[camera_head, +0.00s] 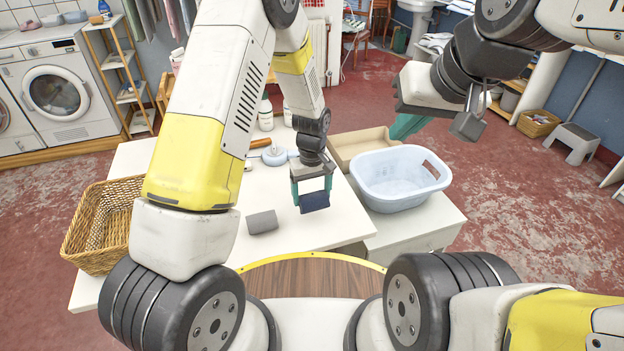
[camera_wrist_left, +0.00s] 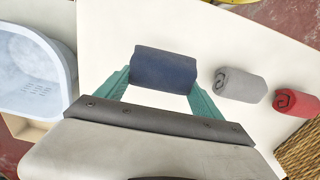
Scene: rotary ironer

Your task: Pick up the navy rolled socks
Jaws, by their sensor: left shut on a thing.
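The navy rolled socks (camera_head: 315,201) are between the teal fingers of my left gripper (camera_head: 312,192), over the white table (camera_head: 318,232). In the left wrist view the navy roll (camera_wrist_left: 165,69) sits across the fingertips, with a finger at each end, and the left gripper (camera_wrist_left: 163,85) is shut on it. I cannot tell whether the roll touches the tabletop. My right gripper (camera_head: 408,126) is at the upper right, away from the socks; only part of its teal fingers shows, and its opening is hidden.
Grey rolled socks (camera_head: 262,222) lie beside the navy ones. Red rolled socks (camera_wrist_left: 297,102) lie near the wicker basket (camera_head: 100,228). A pale blue laundry basket (camera_head: 400,190) and an open wooden box (camera_head: 358,143) stand right of the left gripper. Bottles (camera_head: 266,112) stand behind.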

